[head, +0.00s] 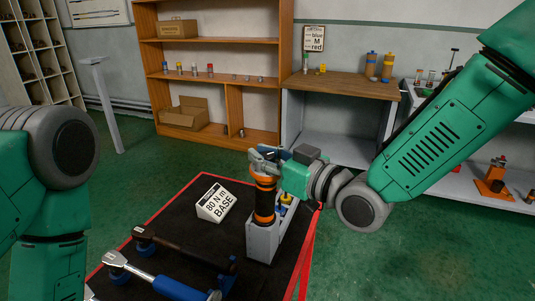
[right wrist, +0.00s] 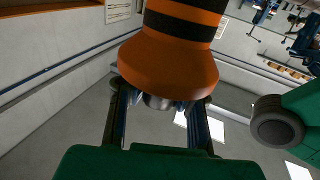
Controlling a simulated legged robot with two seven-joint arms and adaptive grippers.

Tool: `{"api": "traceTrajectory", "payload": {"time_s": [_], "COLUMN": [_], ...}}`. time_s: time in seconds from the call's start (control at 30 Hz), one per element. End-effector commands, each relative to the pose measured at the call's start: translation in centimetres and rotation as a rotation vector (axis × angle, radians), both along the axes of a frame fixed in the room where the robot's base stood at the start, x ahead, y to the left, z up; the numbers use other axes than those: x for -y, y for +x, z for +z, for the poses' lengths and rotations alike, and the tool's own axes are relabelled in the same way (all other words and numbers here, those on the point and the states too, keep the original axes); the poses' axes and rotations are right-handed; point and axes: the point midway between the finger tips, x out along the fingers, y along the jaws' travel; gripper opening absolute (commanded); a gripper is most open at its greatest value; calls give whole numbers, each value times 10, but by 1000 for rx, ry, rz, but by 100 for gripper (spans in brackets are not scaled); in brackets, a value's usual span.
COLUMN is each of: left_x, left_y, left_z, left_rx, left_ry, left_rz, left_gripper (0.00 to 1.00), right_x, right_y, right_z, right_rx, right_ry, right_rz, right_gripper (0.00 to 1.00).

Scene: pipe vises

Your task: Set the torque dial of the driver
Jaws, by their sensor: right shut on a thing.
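The driver (head: 265,196) is an orange cylinder with black bands, standing about upright in a grey holder (head: 262,242) on the dark mat. My right gripper (head: 266,160) is at its upper end and shut on it. In the right wrist view, the driver's flared orange part (right wrist: 168,66) and a short grey part below it lie between the fingers of my right gripper (right wrist: 160,103). The fingers hide part of the grey end. I cannot read any dial marking. A white sign (head: 214,203) reading "80 N·m BASE" stands left of the driver. My left gripper is out of view.
A torque wrench with a blue handle (head: 180,288) and a dark bar-shaped tool (head: 185,250) lie at the mat's front. Small yellow pieces (head: 285,199) sit in the holder behind the driver. A wooden shelf (head: 215,85) and workbench (head: 345,85) stand at the back, with green floor between.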

Motion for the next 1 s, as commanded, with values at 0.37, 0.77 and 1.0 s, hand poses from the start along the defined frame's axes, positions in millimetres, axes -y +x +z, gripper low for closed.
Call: {"api": "traceTrajectory", "payload": {"time_s": [0.37,0.77,1.0], "left_x": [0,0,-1], "left_y": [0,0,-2], "left_z": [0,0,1], "left_rx": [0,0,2], "left_ry": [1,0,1], "left_rz": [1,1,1], "left_gripper": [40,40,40], "right_x": [8,3,20], "right_y": [-2,-2,-12], "right_z": [-5,-2,-1], "right_rx": [-8,-3,-3], "right_ry": [1,-2,1], "right_rz": [37,36,33], "right_gripper": [0,45,45]}}
